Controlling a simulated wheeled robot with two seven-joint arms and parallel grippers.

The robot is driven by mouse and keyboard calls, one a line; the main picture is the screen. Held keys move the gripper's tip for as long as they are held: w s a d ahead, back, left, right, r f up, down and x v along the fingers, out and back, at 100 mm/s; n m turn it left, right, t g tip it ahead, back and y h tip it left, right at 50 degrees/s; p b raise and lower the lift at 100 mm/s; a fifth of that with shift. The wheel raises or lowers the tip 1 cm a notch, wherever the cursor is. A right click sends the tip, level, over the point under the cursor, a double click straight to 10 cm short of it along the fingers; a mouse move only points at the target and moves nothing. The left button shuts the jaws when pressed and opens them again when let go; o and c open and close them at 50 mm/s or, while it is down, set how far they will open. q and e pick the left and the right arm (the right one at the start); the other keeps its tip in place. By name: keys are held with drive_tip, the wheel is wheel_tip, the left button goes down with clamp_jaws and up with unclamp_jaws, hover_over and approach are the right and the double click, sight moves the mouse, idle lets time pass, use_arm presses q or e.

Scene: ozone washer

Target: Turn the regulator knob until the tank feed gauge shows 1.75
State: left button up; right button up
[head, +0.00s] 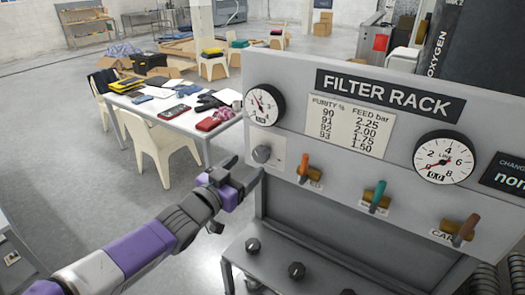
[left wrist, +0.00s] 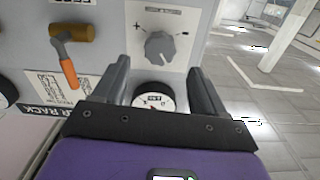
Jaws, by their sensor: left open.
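The grey regulator knob (head: 262,154) sits on a pale plate at the left end of the filter rack panel. In the left wrist view the knob (left wrist: 160,47) lies between and beyond the fingertips, with plus and minus marks beside it. My left gripper (head: 247,171) is open, empty, just in front of the knob and apart from it. The round gauge above the knob (head: 264,104), probably the tank feed gauge, has a small readout that looks like 0.0. It shows partly hidden behind my gripper in the left wrist view (left wrist: 153,90). My right gripper is out of view.
The panel also has a line gauge (head: 444,157) reading 0.0, a purity chart (head: 350,124), and orange (head: 304,167), green (head: 377,196) and brown (head: 463,230) levers right of the knob. A cluttered table (head: 180,121) stands behind at left.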

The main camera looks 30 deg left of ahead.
sight(258, 157)
use_arm(q)
drive_tip(key=w, duration=0.5)
drive_tip(key=shift+w+d+f, duration=0.2)
drive_tip(key=shift+w+d, duration=0.05)
drive_tip(key=shift+w+r, duration=0.1)
drive_tip(key=shift+w, duration=0.55)
